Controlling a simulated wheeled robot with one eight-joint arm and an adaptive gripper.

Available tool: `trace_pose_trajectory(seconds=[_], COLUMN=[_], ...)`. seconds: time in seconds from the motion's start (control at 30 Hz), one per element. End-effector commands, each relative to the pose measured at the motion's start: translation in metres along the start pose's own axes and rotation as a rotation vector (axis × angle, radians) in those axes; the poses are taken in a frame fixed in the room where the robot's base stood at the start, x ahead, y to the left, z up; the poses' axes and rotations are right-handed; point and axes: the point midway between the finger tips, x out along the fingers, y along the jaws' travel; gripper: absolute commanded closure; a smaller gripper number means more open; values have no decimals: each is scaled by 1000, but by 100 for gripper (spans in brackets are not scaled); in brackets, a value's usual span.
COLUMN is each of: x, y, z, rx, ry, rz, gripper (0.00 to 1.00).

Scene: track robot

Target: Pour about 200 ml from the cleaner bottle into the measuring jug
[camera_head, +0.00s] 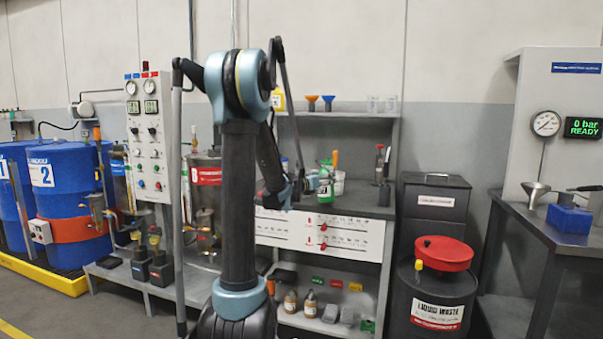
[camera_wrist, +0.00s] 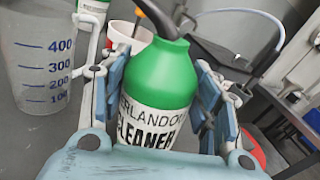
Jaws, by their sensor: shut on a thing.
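The cleaner bottle (camera_wrist: 160,78) is green with a white label reading "CLEANER" and a dark top that runs out of the frame. My gripper (camera_wrist: 158,95) is shut on it, with one finger on each side of its body. The bottle looks about upright; its base is hidden, so I cannot tell whether it touches the bench. The measuring jug (camera_wrist: 38,62) is clear grey with blue marks from 100 to 400. It stands left of the gripper, apart from the bottle, and no liquid shows in it. The head view shows the bottle (camera_head: 325,188) at my gripper over the bench.
A white pot (camera_wrist: 122,36) with tools in it stands just behind the bottle. The workbench (camera_head: 365,205) has a rack shelf (camera_head: 350,115) above it. A black waste drum with a red funnel lid (camera_head: 443,253) stands to the right. Bare bench shows around the jug.

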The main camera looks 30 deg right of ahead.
Motion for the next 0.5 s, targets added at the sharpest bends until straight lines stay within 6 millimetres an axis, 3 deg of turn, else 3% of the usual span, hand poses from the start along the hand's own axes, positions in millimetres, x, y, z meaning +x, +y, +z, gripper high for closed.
trace_pose_trajectory(seconds=[0.5], x=[4], y=[16], z=[4], rx=[-326], ry=[85], rz=[1], gripper=[82])
